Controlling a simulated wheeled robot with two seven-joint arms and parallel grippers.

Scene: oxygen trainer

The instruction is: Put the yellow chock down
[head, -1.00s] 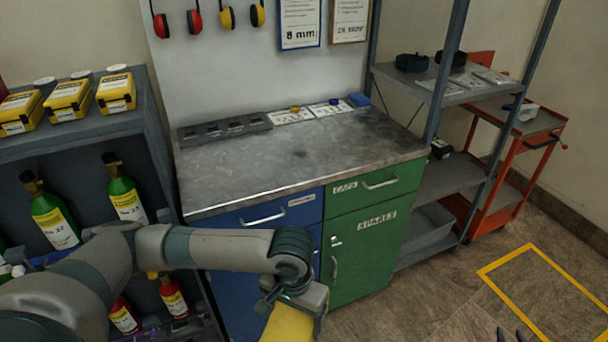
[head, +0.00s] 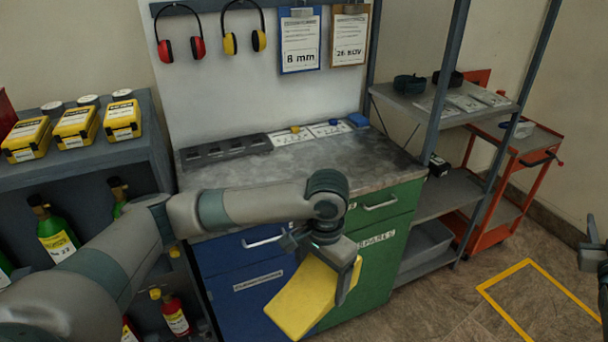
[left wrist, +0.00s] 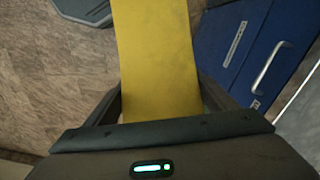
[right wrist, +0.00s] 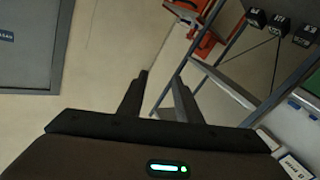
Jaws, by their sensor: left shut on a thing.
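The yellow chock (head: 305,298) is a wedge-like yellow block held in front of the blue and green cabinet drawers. My left gripper (head: 338,275) is shut on it and holds it tilted in the air. In the left wrist view the chock (left wrist: 158,55) runs away from between the fingers (left wrist: 160,108), with tiled floor beyond. My right gripper (head: 597,262) shows only in part at the right edge of the head view. In the right wrist view its fingers (right wrist: 162,100) stand apart with nothing between them.
A workbench (head: 270,172) with blue and green drawers stands close behind the chock. A yellow floor outline (head: 530,262) lies on clear tiles at the right. A grey shelf (head: 445,190) and a red cart (head: 500,215) stand right of the bench. A bottle rack (head: 150,150) stands left.

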